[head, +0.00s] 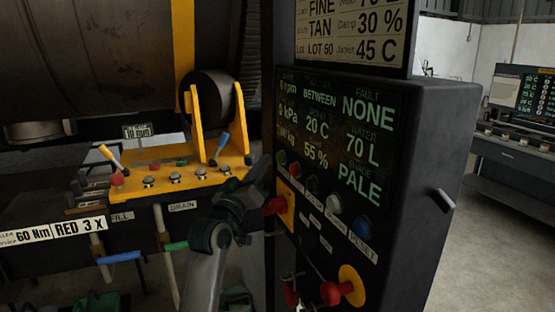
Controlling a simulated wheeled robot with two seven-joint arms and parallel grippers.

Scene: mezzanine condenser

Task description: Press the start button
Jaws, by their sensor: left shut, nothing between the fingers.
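The control panel (405,130) is a dark box with a lit display above a slanting row of push buttons. A green button (281,157) is at the row's left end, and a red button (295,170) is beside it. The small label under the green one cannot be read, so its name is not confirmed. My left gripper (265,166) is shut and empty, its dark fingers pointing up at the panel's left edge, just left of the green button. A gap or contact cannot be told. My right gripper is not in view.
Grey, white (333,202) and blue (361,226) buttons continue the row. A red knob on a yellow plate (287,215) sits close by my gripper. A red knob on a yellow disc (351,275) juts out below. A yellow lever console (190,178) stands left.

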